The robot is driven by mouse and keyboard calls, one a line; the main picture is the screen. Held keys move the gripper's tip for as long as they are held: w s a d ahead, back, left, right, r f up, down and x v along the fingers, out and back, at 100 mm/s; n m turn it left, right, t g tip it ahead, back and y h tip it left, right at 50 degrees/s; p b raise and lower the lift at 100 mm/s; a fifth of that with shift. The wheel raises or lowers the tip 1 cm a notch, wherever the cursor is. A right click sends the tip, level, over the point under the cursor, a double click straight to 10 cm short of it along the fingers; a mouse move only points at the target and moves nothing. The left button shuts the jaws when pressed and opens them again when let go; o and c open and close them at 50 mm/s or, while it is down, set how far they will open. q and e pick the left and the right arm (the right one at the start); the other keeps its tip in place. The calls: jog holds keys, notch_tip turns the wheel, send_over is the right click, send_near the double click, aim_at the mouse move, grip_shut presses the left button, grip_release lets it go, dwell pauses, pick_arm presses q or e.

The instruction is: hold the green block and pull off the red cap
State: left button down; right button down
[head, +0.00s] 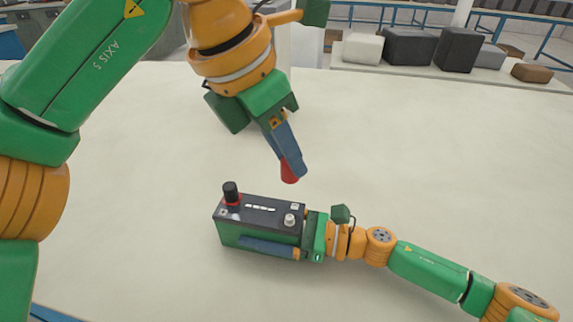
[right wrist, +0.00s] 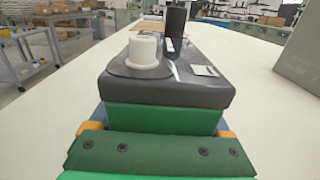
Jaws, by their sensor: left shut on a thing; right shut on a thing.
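The green block (head: 228,234) is a battery-like box with a black top, lying on the pale table. It also shows in the right wrist view (right wrist: 165,119). My right gripper (head: 262,246) is shut on it, with a blue finger along its near side. A bare pale post (head: 290,219) stands at its right end, also in the right wrist view (right wrist: 145,51). A black post with a red ring (head: 231,195) stands at its left end. My left gripper (head: 291,160) is shut on the red cap (head: 289,174), above and apart from the block, tilted downward.
The pale table (head: 420,160) is clear around the block. Grey and black boxes (head: 409,46) and a brown one (head: 532,73) stand at the back right. A grey trolley (right wrist: 30,60) shows at the left of the right wrist view.

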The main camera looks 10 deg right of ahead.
pick_arm(q)
jog(key=c, duration=1.4)
grip_release()
grip_shut()
jog(key=shift+r, duration=0.6)
jog(key=shift+w+r, duration=0.1)
jog(key=shift+r, duration=2.35)
pick_arm(e)
grip_release()
